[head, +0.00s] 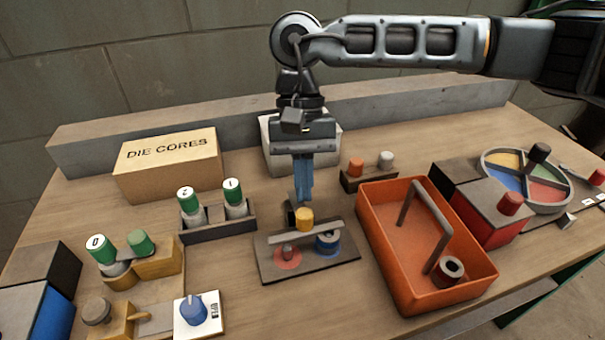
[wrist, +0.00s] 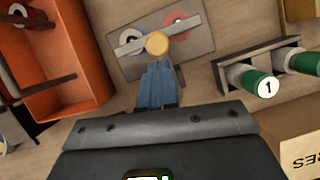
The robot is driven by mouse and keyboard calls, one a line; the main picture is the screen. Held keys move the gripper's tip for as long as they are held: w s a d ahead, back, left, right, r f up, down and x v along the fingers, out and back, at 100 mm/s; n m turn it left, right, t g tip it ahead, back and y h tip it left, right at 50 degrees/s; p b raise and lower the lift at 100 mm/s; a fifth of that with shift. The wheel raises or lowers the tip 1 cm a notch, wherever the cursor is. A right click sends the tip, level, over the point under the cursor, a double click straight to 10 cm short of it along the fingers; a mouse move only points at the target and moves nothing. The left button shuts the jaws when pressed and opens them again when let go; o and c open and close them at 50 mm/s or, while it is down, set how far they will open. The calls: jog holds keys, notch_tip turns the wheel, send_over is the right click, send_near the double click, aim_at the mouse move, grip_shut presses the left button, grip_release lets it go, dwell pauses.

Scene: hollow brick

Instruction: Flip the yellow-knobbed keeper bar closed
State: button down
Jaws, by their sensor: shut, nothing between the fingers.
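The keeper bar (head: 283,235) is a grey bar on a dark base plate (head: 342,255), with a yellow knob (head: 304,218) on it. In the head view the bar spans above a red disc (head: 287,259) with a small peg and a blue ring (head: 328,243). The wrist view shows the yellow knob (wrist: 157,44) just beyond my fingertips. My gripper (head: 304,198) points down with its blue fingers shut and empty, just behind the knob. I cannot tell whether the fingers touch the knob.
An orange tray (head: 374,248) with a grey handle stands close on the right. A rack (head: 243,226) with green-capped cylinders stands to the left. A small block with orange and white pegs (head: 368,179) is behind right. A DIE CORES box (head: 168,182) is at the back left.

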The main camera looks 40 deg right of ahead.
jog(key=shift+s, duration=0.1)
jog(key=shift+s+a+b, duration=0.2)
jog(key=shift+s+b, duration=0.2)
jog(key=shift+s, duration=0.15)
jog(key=shift+s+a+b, duration=0.2)
jog(key=shift+s+b, duration=0.15)
jog(key=shift+s, duration=0.15)
jog(key=shift+f, duration=0.1)
jog(key=shift+a, duration=0.1)
